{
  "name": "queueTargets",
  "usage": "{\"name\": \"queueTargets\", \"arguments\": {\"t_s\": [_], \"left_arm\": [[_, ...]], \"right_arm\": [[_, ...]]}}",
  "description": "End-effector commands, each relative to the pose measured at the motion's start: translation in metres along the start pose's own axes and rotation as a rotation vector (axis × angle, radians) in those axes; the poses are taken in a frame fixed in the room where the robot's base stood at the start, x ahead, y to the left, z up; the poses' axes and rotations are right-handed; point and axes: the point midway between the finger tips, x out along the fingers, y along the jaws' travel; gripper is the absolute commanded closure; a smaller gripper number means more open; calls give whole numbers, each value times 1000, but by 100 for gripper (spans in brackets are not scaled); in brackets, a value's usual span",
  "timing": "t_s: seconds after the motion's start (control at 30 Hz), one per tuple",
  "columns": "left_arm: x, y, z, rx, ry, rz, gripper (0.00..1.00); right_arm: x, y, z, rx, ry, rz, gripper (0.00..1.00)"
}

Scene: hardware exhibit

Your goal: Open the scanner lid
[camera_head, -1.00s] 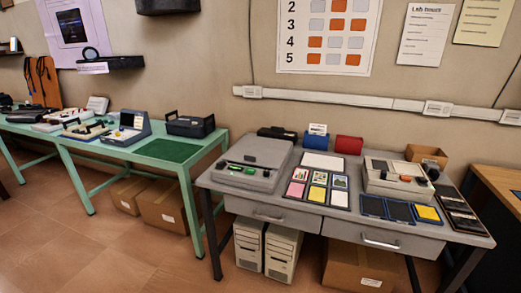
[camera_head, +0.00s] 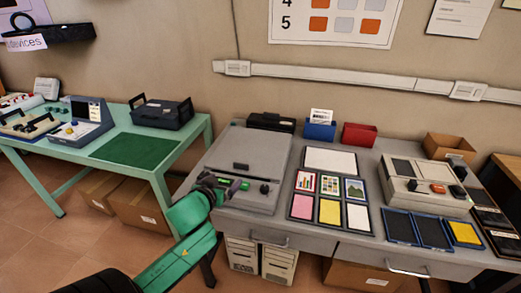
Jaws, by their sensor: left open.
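The scanner (camera_head: 247,150) is the grey flatbed box at the left end of the grey desk. Its lid (camera_head: 250,145) lies flat and shut, with a small dark handle (camera_head: 240,167) near its front edge. A front strip below the lid carries a green part and a dark knob (camera_head: 264,189). My left gripper (camera_head: 228,183), on a green and black arm, is open at the scanner's front left corner. It partly covers the front strip. I cannot tell whether it touches the scanner. My right gripper is not in view.
Colour cards on a dark board (camera_head: 330,187) lie right of the scanner. A second beige device (camera_head: 430,185) stands farther right. Blue and red bins (camera_head: 358,135) and a black box (camera_head: 271,122) stand behind. A green table (camera_head: 195,135) is on the left, with a gap before the desk.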

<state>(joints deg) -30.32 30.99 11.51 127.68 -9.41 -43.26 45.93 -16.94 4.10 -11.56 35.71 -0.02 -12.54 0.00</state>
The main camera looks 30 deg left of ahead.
Motion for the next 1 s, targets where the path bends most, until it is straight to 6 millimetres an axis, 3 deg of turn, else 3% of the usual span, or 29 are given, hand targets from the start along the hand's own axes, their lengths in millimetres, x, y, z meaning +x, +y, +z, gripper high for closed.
{"name": "queueTargets", "arguments": {"t_s": [0.07,0.17,0.43,0.6,0.7,1.0], "left_arm": [[-6,5,-14,-11,26,8,0],[3,5,-16,-12,29,8,0],[70,5,-19,-12,31,7,0],[112,6,-20,-11,31,7,0],[128,6,-20,-12,29,9,0],[138,7,-19,-11,28,10,0]], "right_arm": [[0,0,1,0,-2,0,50],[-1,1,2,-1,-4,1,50],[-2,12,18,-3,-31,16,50],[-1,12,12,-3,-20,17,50],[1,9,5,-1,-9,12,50],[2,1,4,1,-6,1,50]]}}
